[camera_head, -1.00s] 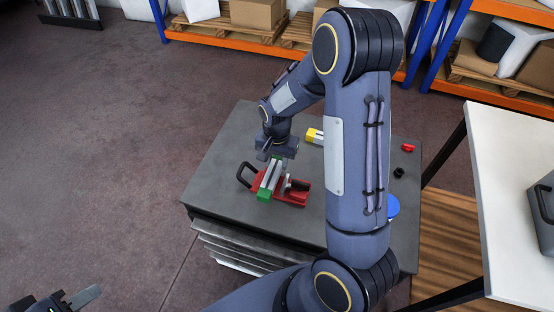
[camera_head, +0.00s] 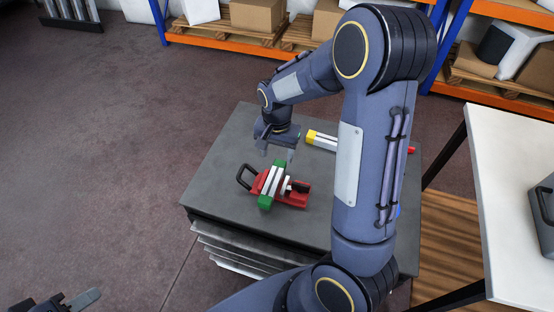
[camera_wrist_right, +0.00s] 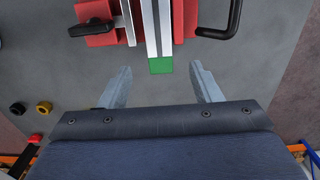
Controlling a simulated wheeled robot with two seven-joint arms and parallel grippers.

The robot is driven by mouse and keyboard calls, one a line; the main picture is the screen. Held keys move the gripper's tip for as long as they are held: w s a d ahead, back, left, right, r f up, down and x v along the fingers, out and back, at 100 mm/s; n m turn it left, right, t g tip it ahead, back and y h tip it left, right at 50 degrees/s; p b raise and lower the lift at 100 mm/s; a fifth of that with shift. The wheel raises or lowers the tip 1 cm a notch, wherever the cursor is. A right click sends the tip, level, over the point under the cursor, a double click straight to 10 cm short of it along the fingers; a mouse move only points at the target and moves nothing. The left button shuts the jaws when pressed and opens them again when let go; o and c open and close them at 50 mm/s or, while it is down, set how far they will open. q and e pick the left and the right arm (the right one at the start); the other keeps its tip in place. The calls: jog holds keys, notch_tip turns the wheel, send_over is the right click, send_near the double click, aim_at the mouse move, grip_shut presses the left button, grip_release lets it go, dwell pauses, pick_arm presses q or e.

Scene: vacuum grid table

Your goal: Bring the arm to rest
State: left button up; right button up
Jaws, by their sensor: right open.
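My right gripper (camera_head: 279,151) is open and empty above the grey table (camera_head: 225,160). In the right wrist view its two fingers (camera_wrist_right: 161,82) are spread apart with nothing between them. A red vise (camera_head: 292,198) with a black handle stands on the table below and in front of the gripper. My left gripper (camera_head: 62,302) is partly in view at the bottom left, cut by the edge.
A yellow-ended bar (camera_head: 318,138) lies at the back of the table, partly behind my right arm. A white table (camera_head: 500,190) stands at the right. Shelves with boxes (camera_head: 258,14) are behind.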

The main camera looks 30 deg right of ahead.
jog(key=shift+r, duration=1.2)
jog(key=s+a+r+n+t+y, duration=0.2)
jog(key=s+a+r+n, duration=0.1)
jog(key=s, duration=0.7)
jog(key=s+a+r+n+t+y, duration=0.1)
jog(key=s+a+r+n+t, duration=0.2)
jog(key=s+r, duration=0.5)
jog(key=shift+s+a+r+n+t+y, duration=0.35)
jog(key=shift+s+a+n, duration=0.5)
jog(key=shift+n, duration=0.35)
